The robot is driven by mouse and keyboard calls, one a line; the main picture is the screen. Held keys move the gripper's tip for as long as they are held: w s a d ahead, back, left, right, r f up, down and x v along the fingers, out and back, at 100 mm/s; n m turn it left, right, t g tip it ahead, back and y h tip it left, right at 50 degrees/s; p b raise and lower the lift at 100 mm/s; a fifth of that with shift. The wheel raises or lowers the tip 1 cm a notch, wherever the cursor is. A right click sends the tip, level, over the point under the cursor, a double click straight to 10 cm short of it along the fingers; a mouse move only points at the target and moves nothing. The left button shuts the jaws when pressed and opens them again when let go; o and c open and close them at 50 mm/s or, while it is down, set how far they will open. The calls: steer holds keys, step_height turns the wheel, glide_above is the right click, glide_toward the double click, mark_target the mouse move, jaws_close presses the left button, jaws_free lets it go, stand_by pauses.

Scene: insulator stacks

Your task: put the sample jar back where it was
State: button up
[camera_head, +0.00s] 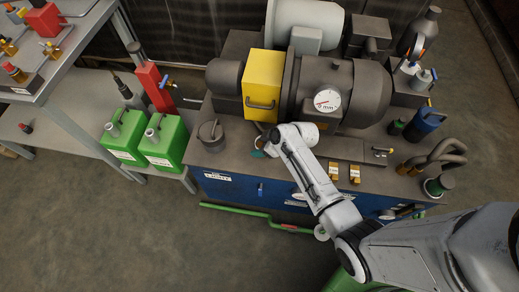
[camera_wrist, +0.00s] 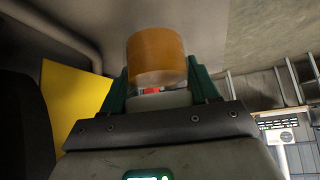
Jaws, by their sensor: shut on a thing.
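In the wrist view an amber, round sample jar (camera_wrist: 157,52) stands between the two green fingers of my gripper (camera_wrist: 160,88). The fingers are shut on it from both sides, and a small red patch shows below the amber part. In the head view my gripper (camera_head: 264,147) is at the front edge of the machine bench, below the yellow block. The arm hides most of the gripper there, and I cannot make out the jar in it clearly. The jar's former place cannot be told from these frames.
The bench top (camera_head: 225,165) holds a grey lidded pot (camera_head: 211,134) left of my gripper, a yellow block (camera_head: 263,86) behind it, and a pressure gauge (camera_head: 327,100). Green canisters (camera_head: 165,141) stand on the left shelf. Yellow-brown blocks (camera_head: 333,171) lie to the right.

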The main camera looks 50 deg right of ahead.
steer(key=shift+w+a+f+b, duration=0.1)
steer(key=shift+w+f+b, duration=0.05)
steer(key=shift+f, duration=0.75)
steer(key=shift+w+a+f+b, duration=0.1)
steer(key=shift+f+b, duration=0.05)
steer(key=shift+f, duration=0.7)
steer(key=shift+f, duration=0.15)
steer(key=o, duration=1.2)
steer(key=shift+c, duration=0.2)
